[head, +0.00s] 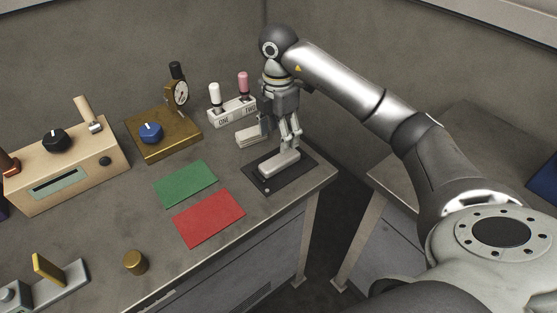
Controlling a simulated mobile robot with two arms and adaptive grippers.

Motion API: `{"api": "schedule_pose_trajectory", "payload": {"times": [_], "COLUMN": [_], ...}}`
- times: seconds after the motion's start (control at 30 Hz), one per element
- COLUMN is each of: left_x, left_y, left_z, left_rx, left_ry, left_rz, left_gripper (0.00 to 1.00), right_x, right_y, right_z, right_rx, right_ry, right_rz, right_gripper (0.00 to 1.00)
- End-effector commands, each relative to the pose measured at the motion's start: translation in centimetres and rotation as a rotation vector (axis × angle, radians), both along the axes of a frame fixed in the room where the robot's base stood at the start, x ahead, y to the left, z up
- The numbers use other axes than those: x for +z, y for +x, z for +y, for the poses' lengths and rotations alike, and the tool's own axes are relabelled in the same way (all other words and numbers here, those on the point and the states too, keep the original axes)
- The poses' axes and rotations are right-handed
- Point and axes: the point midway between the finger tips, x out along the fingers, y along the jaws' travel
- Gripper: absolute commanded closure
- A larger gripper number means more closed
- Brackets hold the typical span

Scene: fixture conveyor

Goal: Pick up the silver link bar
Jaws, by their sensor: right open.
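The silver link bar (276,169) is a pale, elongated bar with rounded ends. It lies on a small black plate (260,186) near the right end of the bench. My right gripper (291,143) points down above the far right end of the bar. Its fingers are open, and I cannot tell whether the tips touch the bar. My left gripper is not in view.
A white switch block (233,112) with a white and a pink lever stands behind, and a pale metal piece (247,137) sits close left of my gripper. A green mat (185,184) and a red mat (208,217) lie to the left. A brass gauge box (163,138) stands farther back.

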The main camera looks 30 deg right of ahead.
Motion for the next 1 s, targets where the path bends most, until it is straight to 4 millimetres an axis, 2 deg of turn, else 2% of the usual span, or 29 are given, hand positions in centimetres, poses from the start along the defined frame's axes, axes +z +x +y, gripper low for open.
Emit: {"api": "schedule_pose_trajectory", "payload": {"times": [0.1,0.37,0.63,0.77,0.97,1.0], "left_x": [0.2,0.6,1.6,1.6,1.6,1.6], "left_y": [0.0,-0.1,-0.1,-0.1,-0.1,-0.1], "left_z": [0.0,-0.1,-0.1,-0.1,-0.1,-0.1], "left_rx": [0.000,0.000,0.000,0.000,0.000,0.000], "left_ry": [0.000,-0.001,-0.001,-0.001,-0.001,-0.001], "left_rz": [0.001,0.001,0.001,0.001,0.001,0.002], "left_gripper": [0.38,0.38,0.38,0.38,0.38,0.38], "right_x": [-2.1,-4.3,-8.2,-9.0,-9.1,-9.1], "right_y": [-0.1,0.0,0.0,0.1,0.1,0.1], "right_z": [0.1,0.0,-0.4,-0.4,-0.4,-0.4], "right_rx": [0.001,0.005,0.005,0.005,0.006,0.006], "right_ry": [0.003,0.004,0.006,0.004,0.004,0.004], "right_rz": [0.003,0.001,0.002,-0.001,-0.002,-0.002], "right_gripper": [0.38,0.38,0.38,0.38,0.38,0.41]}}
